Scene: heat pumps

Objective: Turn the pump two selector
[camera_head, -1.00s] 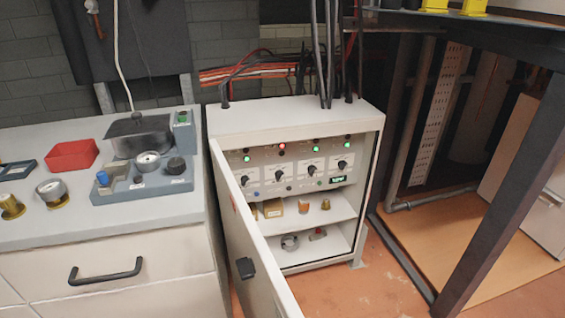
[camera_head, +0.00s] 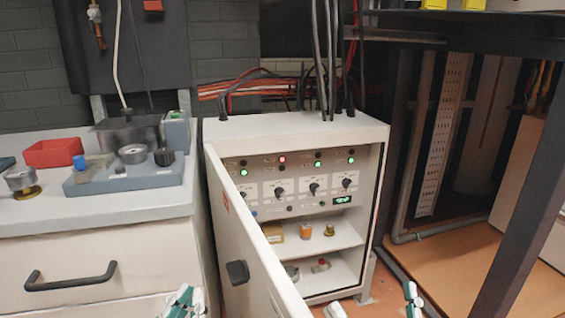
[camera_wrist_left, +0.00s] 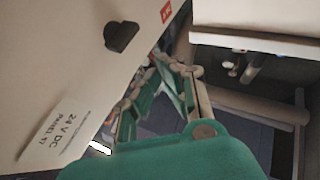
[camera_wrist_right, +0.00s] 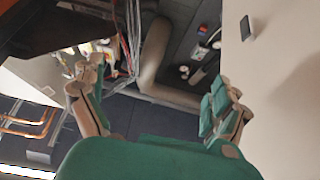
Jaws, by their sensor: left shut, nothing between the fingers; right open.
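The control panel (camera_head: 297,188) sits inside the open cabinet and carries a row of several dark selector knobs. The second selector from the left (camera_head: 280,192) has a lit red lamp (camera_head: 282,159) above it; the pump labels are too small to read. My left gripper (camera_head: 185,302) is shut and empty at the bottom edge, left of the cabinet door. In the left wrist view its fingers (camera_wrist_left: 160,92) are close to the door. My right gripper (camera_head: 412,297) is open at the bottom, low and right of the cabinet. The right wrist view shows its fingers (camera_wrist_right: 158,100) apart with nothing between.
The cabinet door (camera_head: 250,235) stands open toward me, with a dark handle (camera_head: 237,272). Shelves below the panel hold small parts. A bench (camera_head: 110,225) stands left, a dark metal frame (camera_head: 520,190) right. Cables rise from the cabinet top.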

